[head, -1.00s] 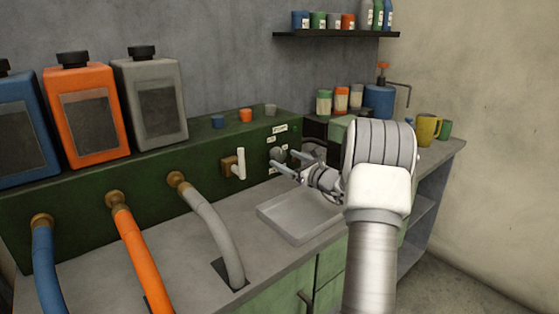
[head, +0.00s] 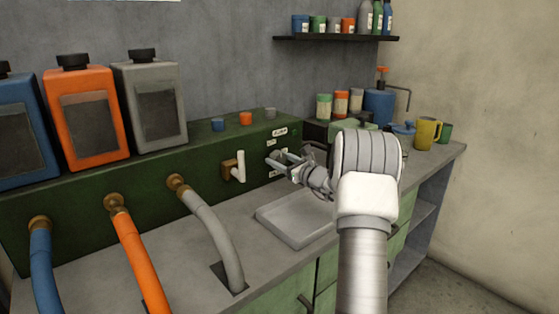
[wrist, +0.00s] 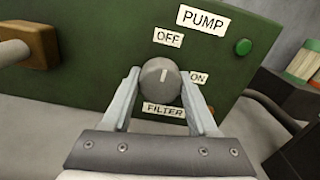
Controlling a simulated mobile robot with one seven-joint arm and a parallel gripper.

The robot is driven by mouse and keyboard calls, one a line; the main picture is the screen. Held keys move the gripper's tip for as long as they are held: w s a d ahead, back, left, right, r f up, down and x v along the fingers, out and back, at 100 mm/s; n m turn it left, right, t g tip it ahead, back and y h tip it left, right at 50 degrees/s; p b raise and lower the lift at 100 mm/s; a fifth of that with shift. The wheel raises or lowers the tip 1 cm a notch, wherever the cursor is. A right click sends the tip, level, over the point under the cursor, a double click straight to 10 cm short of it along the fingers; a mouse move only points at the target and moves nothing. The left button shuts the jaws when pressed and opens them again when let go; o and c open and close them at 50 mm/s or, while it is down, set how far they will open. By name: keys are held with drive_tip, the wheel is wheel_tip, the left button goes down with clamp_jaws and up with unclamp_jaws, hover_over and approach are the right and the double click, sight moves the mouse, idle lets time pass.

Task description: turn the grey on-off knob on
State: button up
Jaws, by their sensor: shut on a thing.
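The grey knob (wrist: 153,84) is round, with a white mark on its face, and sits on the front of the green panel (wrist: 90,70). In the wrist view its mark points up towards the OFF label (wrist: 168,37). The ON label (wrist: 198,77) is to its right. My gripper (wrist: 159,76) has one finger on each side of the knob and is shut on it. In the head view my gripper (head: 274,157) reaches the panel from the right, and it largely hides the knob.
The PUMP label (wrist: 203,20) and a green button (wrist: 243,47) are above right of the knob, the FILTER label (wrist: 164,110) below. A white-handled valve (head: 238,167) stands left of my gripper. A grey tray (head: 290,222) lies below on the counter.

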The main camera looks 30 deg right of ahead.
drive_tip(key=shift+c, duration=1.4)
drive_tip(key=shift+p, duration=0.35)
drive_tip(key=m+p, duration=0.3)
drive_tip(key=shift+r, duration=0.25)
drive_tip(key=m+p, duration=0.6)
drive_tip(key=p, duration=0.1)
drive_tip(key=shift+p, duration=0.35)
drive_tip(key=m+p, duration=0.5)
drive_tip(key=shift+m, duration=0.3)
drive_tip(key=shift+f+m+p, duration=0.2)
drive_tip(key=shift+m+p, duration=1.15)
drive_tip(key=shift+m, duration=0.35)
